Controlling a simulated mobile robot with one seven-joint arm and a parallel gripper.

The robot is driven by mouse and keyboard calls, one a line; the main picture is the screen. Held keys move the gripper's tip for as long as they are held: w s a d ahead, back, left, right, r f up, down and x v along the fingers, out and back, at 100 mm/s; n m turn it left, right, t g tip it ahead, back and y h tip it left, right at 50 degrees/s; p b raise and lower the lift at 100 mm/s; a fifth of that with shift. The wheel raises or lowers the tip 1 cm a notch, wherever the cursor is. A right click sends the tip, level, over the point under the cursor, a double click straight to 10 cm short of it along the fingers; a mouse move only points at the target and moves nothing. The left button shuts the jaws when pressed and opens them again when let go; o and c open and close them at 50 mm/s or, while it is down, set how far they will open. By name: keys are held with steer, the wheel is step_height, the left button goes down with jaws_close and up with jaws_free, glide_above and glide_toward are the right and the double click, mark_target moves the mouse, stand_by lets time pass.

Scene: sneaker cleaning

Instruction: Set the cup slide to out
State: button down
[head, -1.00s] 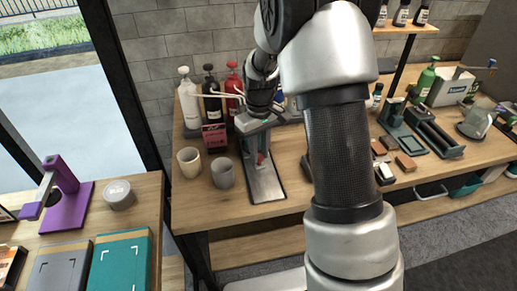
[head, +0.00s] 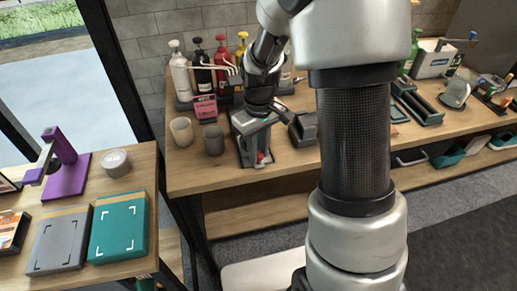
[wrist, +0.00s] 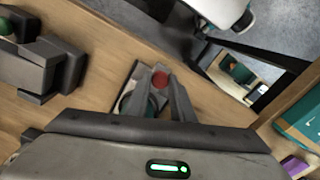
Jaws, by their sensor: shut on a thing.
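The cup slide (head: 243,157), a narrow unit with a pale metal plate, stands on the wooden table. Its red knob (head: 261,157) is near the plate's front end. In the wrist view the knob (wrist: 160,78) shows between the tips of my gripper (wrist: 158,88), which is shut on it. In the head view my gripper (head: 260,150) reaches down over the slide and hides much of it. A green ring (wrist: 152,106) shows partly behind the fingers in the wrist view.
A beige cup (head: 181,131) and a grey cup (head: 213,139) stand close to the left of the slide. Several pump bottles (head: 201,65) are behind. A dark grey box (head: 303,129) is close on the right. Table space in front is narrow.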

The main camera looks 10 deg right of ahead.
steer(key=shift+s, duration=0.2)
steer(key=c, duration=1.5)
jaws_free()
steer(key=shift+s, duration=0.1)
steer(key=shift+c, duration=0.2)
steer(key=shift+r, duration=0.15)
step_height(320, 180, up, 17)
steer(key=p, duration=0.2)
steer(key=shift+p, duration=0.3)
steer(key=shift+r, duration=0.1)
